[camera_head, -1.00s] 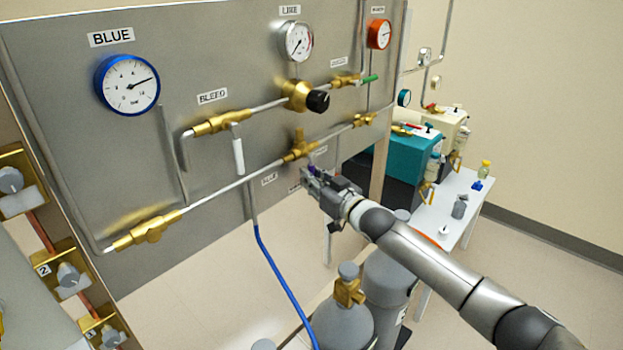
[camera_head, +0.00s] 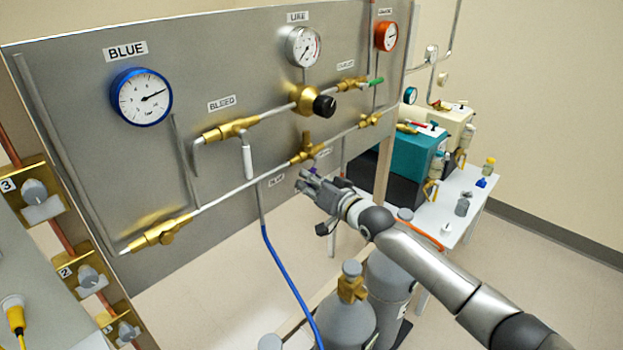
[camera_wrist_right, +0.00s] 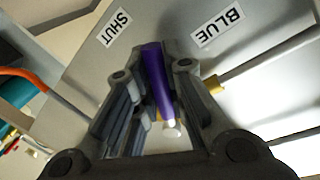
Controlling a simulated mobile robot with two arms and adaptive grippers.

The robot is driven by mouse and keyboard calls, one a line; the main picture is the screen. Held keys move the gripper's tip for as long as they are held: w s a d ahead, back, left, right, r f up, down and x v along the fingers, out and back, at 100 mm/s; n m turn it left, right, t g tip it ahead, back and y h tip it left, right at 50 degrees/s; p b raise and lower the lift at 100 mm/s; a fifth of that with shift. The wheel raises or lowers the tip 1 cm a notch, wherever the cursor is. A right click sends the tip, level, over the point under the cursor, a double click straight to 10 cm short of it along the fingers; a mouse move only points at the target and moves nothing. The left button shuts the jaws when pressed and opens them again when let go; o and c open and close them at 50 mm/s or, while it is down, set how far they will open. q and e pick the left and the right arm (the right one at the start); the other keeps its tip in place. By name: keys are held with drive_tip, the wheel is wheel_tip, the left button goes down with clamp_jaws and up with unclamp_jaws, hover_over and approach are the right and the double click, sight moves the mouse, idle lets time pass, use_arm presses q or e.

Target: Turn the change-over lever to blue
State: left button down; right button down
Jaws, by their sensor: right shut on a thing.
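The change-over lever is a purple handle (camera_wrist_right: 157,80) in the right wrist view, lying between the two fingers of my right gripper (camera_wrist_right: 155,88). The fingers are shut on it. A BLUE label (camera_wrist_right: 218,26) is to its upper right and a SHUT label (camera_wrist_right: 115,27) to its upper left; the lever points between them. In the head view my right gripper (camera_head: 307,180) is just below the brass change-over valve (camera_head: 307,150) on the grey panel, and mostly hides the lever. My left gripper is not in view.
The panel (camera_head: 240,60) carries a blue-rimmed gauge (camera_head: 141,97), a black regulator knob (camera_head: 324,106) and a bleed valve with a white handle (camera_head: 247,161). A blue hose (camera_head: 285,275) hangs below. Gas cylinders (camera_head: 346,310) stand under my right arm.

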drive_tip(key=shift+s+a+r+m, duration=0.1)
drive_tip(key=shift+s+a+m, duration=0.05)
drive_tip(key=shift+m, duration=0.25)
drive_tip(key=c, duration=1.5)
unclamp_jaws()
drive_tip(key=shift+s, duration=0.1)
drive_tip(key=v, duration=1.2)
drive_tip(key=shift+r, duration=0.1)
